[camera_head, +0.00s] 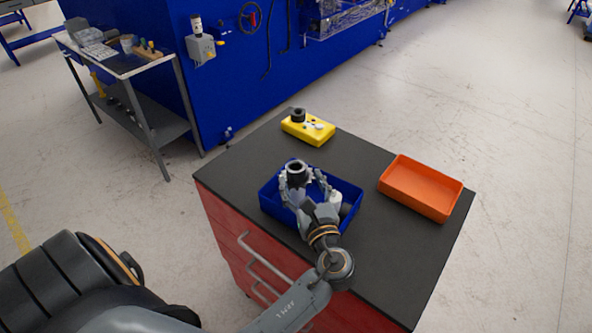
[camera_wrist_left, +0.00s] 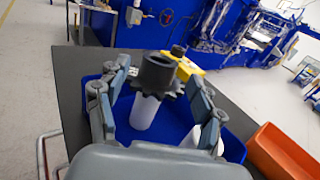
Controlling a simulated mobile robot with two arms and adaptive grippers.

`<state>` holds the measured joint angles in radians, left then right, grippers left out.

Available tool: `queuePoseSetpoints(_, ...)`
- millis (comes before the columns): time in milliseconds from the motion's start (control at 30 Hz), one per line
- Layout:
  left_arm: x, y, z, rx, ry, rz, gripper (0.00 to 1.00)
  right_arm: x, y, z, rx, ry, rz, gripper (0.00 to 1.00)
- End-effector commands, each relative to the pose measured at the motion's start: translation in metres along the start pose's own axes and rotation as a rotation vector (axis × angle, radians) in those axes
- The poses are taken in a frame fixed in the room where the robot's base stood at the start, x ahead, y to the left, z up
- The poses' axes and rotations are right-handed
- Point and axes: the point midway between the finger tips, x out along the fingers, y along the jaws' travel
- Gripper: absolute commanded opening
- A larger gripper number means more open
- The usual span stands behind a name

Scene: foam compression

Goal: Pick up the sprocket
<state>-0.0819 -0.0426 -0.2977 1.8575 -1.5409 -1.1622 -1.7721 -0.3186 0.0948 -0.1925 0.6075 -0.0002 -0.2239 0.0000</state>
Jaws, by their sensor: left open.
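The dark grey sprocket (camera_head: 297,172), with a hollow hub and toothed rim, is at the blue bin (camera_head: 267,204). In the left wrist view the sprocket (camera_wrist_left: 157,76) appears upright, between the two fingers of my left gripper (camera_wrist_left: 155,92), above a white cylinder (camera_wrist_left: 144,112). Whether it rests on the cylinder I cannot tell. My left gripper (camera_head: 306,184) reaches over the bin with its fingers apart on either side of the sprocket. The gripper hides part of the bin's inside. My right gripper is not in view.
The bin stands on a black-topped red cabinet (camera_head: 362,160). An empty orange tray (camera_head: 420,188) is to the right. Another white piece (camera_head: 335,197) is in the bin.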

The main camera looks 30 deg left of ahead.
Motion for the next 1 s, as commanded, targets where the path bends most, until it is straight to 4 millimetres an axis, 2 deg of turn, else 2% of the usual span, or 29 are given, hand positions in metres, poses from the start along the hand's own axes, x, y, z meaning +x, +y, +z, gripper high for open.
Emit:
queuePoseSetpoints(100, 0.010, 0.000, 0.004, 0.001, -0.002, 0.000, 0.67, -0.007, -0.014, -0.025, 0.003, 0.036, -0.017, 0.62)
queuePoseSetpoints(233, 0.031, 0.000, 0.009, 0.002, -0.002, 0.001, 0.67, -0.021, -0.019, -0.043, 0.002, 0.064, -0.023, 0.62)
queuePoseSetpoints(400, 0.050, 0.000, 0.005, 0.001, 0.000, -0.001, 0.67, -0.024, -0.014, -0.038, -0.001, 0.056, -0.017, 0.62)
queuePoseSetpoints(667, 0.053, 0.000, 0.003, -0.001, 0.001, -0.001, 0.67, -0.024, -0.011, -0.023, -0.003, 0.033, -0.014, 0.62)
queuePoseSetpoints(1000, 0.052, 0.000, 0.003, -0.001, 0.002, -0.001, 0.00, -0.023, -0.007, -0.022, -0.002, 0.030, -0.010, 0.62)
